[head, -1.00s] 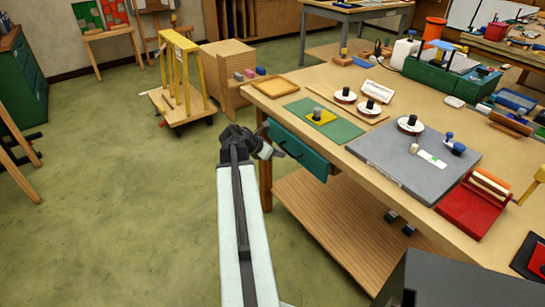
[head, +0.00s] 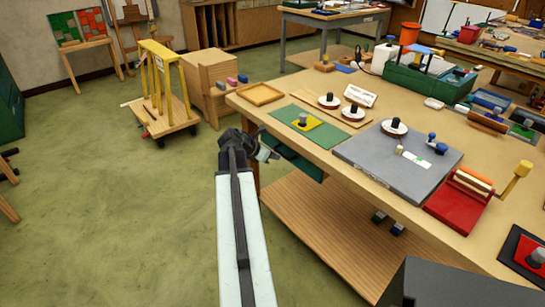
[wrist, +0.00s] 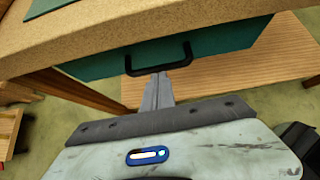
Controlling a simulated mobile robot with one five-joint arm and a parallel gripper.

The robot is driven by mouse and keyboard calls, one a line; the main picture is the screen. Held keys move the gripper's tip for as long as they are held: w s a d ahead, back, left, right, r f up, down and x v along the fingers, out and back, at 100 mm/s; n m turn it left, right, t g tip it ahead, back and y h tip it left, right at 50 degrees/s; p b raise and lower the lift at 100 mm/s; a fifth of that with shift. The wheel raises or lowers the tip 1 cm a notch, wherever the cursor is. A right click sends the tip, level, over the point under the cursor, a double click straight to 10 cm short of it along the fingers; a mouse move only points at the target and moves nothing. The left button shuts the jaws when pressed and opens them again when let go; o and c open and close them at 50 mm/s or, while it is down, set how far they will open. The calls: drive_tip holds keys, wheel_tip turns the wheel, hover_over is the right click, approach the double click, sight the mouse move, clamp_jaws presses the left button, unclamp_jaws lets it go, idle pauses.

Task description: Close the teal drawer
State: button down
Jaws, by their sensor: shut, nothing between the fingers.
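The teal drawer (head: 297,163) is under the front edge of the workbench, partly hidden by my arm in the head view. In the wrist view its teal front (wrist: 220,38) sits close beneath the tabletop edge, and no drawer interior shows. Its black bar handle (wrist: 158,66) is in the middle of the front. My gripper (head: 268,153) is in front of the drawer. In the wrist view the closed fingers (wrist: 159,80) point at the handle, with the tips at its lower bar and nothing held. I cannot tell whether they touch.
The wooden workbench (head: 350,140) carries a green mat, a grey slab (head: 385,160), a red tray (head: 460,203) and several tools. A wooden lower shelf (head: 320,235) lies below. A yellow-framed cart (head: 165,115) stands back left. The green floor at left is open.

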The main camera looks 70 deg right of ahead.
drive_tip(key=shift+s+d+r, duration=0.1)
drive_tip(key=shift+s+d, duration=0.05)
drive_tip(key=shift+s, duration=0.3)
drive_tip(key=w+a+r+p, duration=0.5)
drive_tip(key=w+a, duration=0.1)
drive_tip(key=a, duration=0.4)
drive_tip(key=shift+w+a+r+p, duration=0.2)
drive_tip(key=shift+a+r+p, duration=0.1)
drive_tip(key=shift+p, duration=0.1)
